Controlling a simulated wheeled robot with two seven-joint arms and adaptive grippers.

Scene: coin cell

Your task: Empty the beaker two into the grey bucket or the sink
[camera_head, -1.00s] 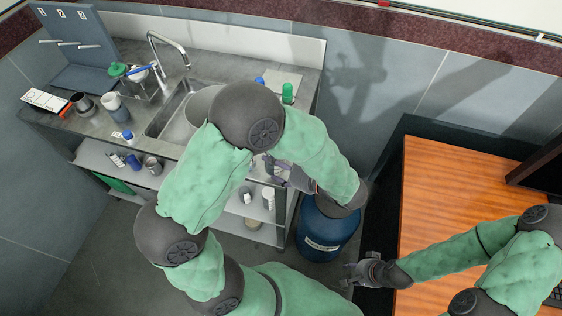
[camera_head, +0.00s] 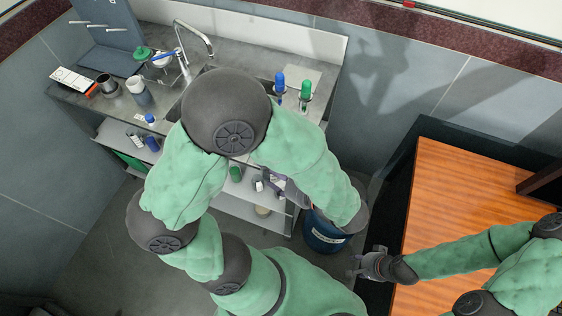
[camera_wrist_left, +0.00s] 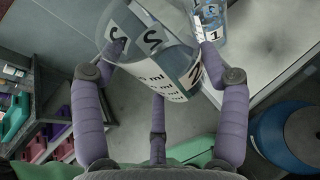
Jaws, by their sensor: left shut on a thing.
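My left gripper (camera_wrist_left: 158,75) is shut around a clear beaker (camera_wrist_left: 150,52) with black printed marks, tilted in the left wrist view. Its contents cannot be made out. In the head view the left gripper (camera_head: 272,183) is low in front of the bench shelves, left of a blue drum (camera_head: 324,238). The drum also shows at the right of the wrist view (camera_wrist_left: 284,140). The sink (camera_head: 174,112) is mostly hidden behind my left arm. I see no clearly grey bucket. My right gripper (camera_head: 358,264) looks open and empty beside the wooden desk.
A second clear vessel (camera_wrist_left: 210,18) labelled 1 stands just beyond the held beaker. The bench carries a tap (camera_head: 195,38), a mug (camera_head: 107,86), a grey cup (camera_head: 140,93) and blue and green capped items (camera_head: 279,85). The wooden desk (camera_head: 455,210) fills the right.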

